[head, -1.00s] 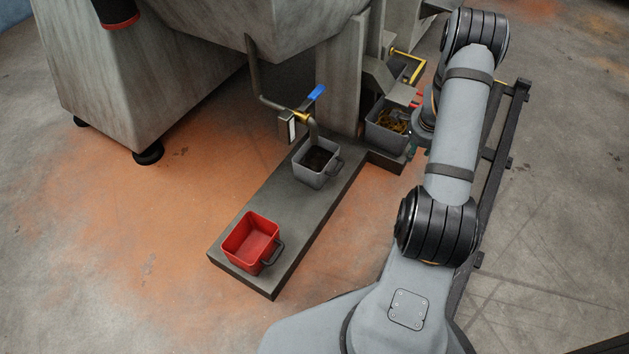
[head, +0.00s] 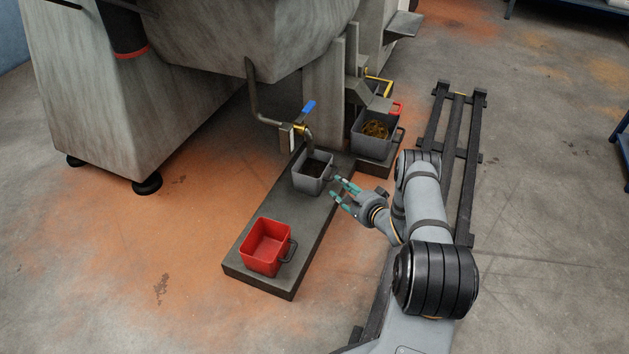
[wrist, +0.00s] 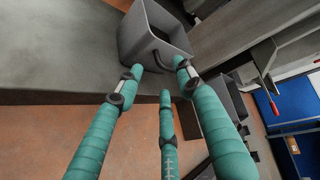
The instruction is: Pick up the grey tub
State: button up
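A grey tub (head: 312,183) with dark contents stands on the low plinth under the spout. Its handle is on the right side, facing my gripper (head: 339,188). My gripper has teal fingers, spread open and empty, just right of this tub. In the wrist view the tub (wrist: 143,45) is just beyond the fingertips, its handle (wrist: 156,60) near the gap between the fingers (wrist: 160,72). I cannot tell whether a finger touches it. A second grey tub (head: 372,147) with yellow-brown contents stands farther back on the right; part of it shows in the wrist view (wrist: 226,100).
A red tub (head: 265,247) stands at the near end of the plinth (head: 245,277). A pipe with a blue-handled valve (head: 307,110) hangs above the first grey tub, and the large grey machine (head: 200,60) overhangs it.

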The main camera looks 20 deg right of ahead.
jog(key=shift+w+f+b, duration=0.3)
jog(key=shift+w+b, duration=0.05)
jog(key=shift+w, duration=0.3)
jog(key=b+x, duration=0.4)
jog(key=shift+d+f, duration=0.15)
jog(key=shift+f, duration=0.3)
jog(key=shift+w, duration=0.35)
jog(key=shift+r, duration=0.1)
jog(key=shift+c, duration=0.5)
jog(key=c, duration=0.7)
grip_shut()
